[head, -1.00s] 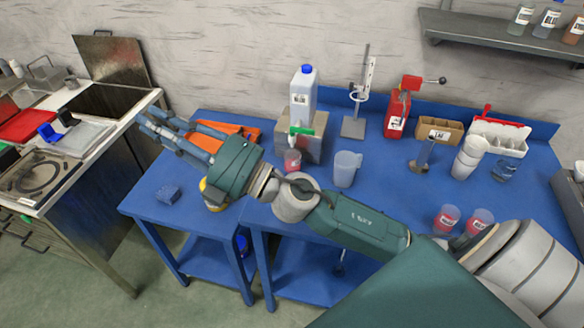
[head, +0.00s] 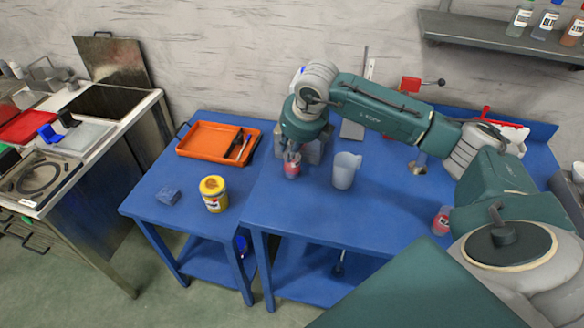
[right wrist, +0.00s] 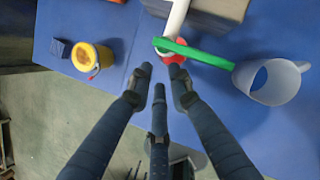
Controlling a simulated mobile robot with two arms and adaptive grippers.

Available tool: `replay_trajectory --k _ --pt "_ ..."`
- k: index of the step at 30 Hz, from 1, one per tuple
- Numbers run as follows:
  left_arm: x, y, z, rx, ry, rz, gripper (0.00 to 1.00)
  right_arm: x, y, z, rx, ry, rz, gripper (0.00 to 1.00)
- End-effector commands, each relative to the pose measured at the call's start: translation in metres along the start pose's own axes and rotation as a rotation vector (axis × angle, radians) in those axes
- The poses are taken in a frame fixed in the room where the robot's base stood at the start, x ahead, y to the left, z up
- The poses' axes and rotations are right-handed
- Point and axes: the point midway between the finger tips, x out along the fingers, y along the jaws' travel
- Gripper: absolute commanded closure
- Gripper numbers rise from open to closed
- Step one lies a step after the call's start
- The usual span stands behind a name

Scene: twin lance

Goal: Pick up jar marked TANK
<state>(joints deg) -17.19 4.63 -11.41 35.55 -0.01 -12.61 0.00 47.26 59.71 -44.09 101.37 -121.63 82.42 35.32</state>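A small clear jar with red contents (head: 292,171) and a label too small to read stands on the blue table, below the tap of the white jug. My right gripper (head: 291,154) points down just above and around its top. In the right wrist view the jar's red contents (right wrist: 174,58) show just beyond the fingertips, partly hidden by the green tap handle (right wrist: 195,52). The fingers of the right gripper (right wrist: 162,76) are spread apart with nothing between them. Another red jar (head: 441,222) stands near the right arm. My left gripper is not in view.
A clear beaker (head: 345,171) stands close to the right of the gripper. The jug's grey block (head: 318,150) is behind it.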

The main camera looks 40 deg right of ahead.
Motion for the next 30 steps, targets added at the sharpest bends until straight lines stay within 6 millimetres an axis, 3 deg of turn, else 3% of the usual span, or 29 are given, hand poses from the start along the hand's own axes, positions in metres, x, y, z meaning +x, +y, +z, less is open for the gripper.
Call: replay_trajectory --k 3,11,15,18,28,30 --pt "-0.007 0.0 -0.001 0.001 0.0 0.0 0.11 0.018 0.001 0.0 0.002 0.003 0.002 0.81" --pt "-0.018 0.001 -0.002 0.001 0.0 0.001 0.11 0.038 0.001 -0.001 0.0 0.004 0.003 0.81" --pt "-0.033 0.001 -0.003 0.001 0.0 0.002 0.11 0.059 -0.001 -0.002 0.0 0.005 0.004 0.81" --pt "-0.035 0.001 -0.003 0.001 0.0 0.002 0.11 0.074 -0.001 -0.001 0.0 0.001 0.004 0.81" --pt "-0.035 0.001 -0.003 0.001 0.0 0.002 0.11 0.083 -0.001 -0.002 -0.001 -0.001 0.004 0.81" --pt "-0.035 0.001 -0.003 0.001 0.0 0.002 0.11 0.083 -0.001 -0.002 -0.001 -0.001 0.004 0.95"
